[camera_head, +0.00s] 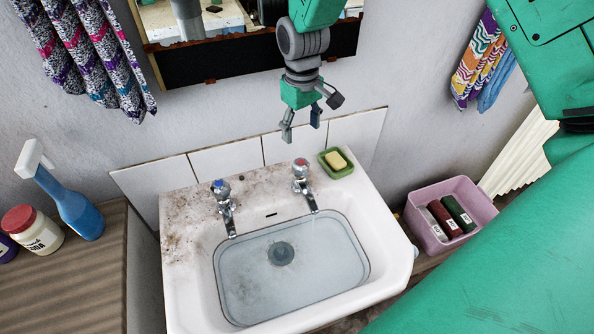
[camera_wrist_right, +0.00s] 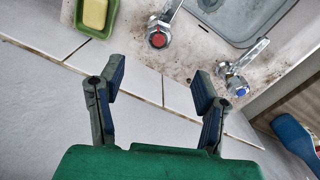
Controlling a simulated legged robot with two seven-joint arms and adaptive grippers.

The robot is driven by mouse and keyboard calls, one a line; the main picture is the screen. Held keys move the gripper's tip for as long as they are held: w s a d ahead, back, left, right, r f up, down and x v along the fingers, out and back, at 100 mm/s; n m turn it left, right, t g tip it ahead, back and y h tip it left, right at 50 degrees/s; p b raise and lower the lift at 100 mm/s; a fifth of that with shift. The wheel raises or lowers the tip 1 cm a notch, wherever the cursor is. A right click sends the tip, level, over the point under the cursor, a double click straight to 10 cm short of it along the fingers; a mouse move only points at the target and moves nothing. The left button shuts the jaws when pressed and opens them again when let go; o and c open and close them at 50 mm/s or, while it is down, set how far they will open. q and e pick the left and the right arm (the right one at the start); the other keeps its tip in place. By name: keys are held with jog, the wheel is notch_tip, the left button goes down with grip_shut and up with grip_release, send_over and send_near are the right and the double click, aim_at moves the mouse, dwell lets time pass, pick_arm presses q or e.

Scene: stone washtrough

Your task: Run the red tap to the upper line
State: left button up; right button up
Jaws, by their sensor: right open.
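The red tap (camera_head: 301,172) stands at the back right of the white basin (camera_head: 182,262), its red-marked knob also in the right wrist view (camera_wrist_right: 158,39). Its spout points down into the basin; I cannot tell clearly whether water runs from it. Clear water (camera_head: 320,262) lies in the basin over the round drain (camera_head: 281,253). A dark outline runs around the water; I cannot make out separate level lines. My right gripper (camera_head: 301,122) is open and empty above and behind the red tap, apart from it; its fingers show in the right wrist view (camera_wrist_right: 160,82). My left gripper is not in view.
The blue tap (camera_head: 222,192) stands left of the red one. A green soap dish (camera_head: 336,172) with yellow soap sits at the back right corner. A spray bottle (camera_head: 72,205) stands left, a pink bin (camera_head: 466,190) right. A mirror (camera_head: 225,62) hangs behind.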

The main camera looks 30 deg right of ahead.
aim_at(301, 161)
notch_tip(301, 161, down, 13)
jog(key=n+p, duration=0.1)
jog(key=n, duration=0.6)
jog(key=shift+w+d, duration=0.1)
jog(key=c, duration=1.2)
